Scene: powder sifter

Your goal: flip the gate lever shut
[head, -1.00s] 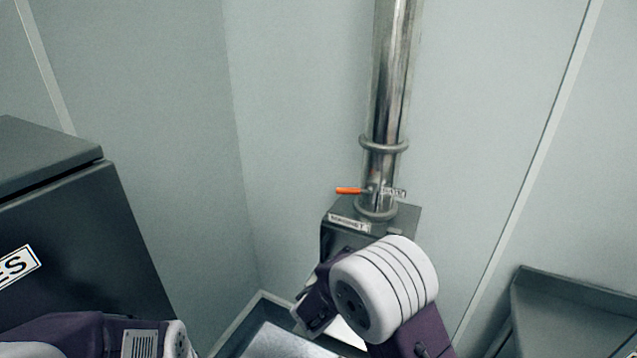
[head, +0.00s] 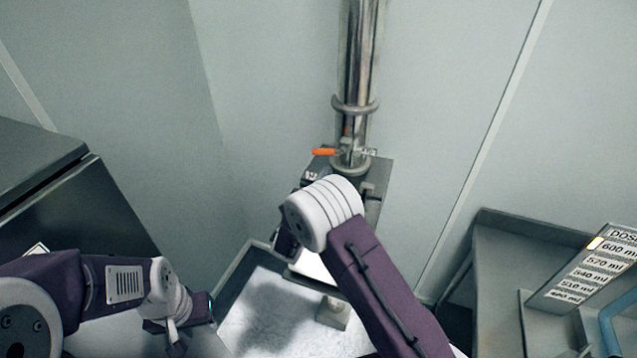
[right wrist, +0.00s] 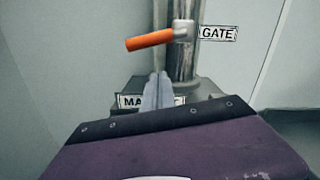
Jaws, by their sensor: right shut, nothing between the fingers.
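The gate lever has an orange handle (head: 324,152) on the steel pipe, pointing left and roughly level. In the right wrist view the orange handle (right wrist: 150,40) slopes slightly down to the left from its grey pivot, beside a GATE label (right wrist: 218,33). My right gripper (right wrist: 160,85) is shut and empty, with its fingertips below the lever and apart from it in the picture. In the head view its fingers are hidden behind my right wrist. My left gripper (head: 195,318) is low at left, far from the lever; its fingers cannot be made out.
The vertical pipe (head: 360,60) rises from a grey box with a partly covered label (right wrist: 130,101). A tray of pale powder (head: 255,320) lies below. A dark cabinet (head: 80,215) stands left. A grey bench (head: 510,260) with a dose board (head: 590,270) is at right.

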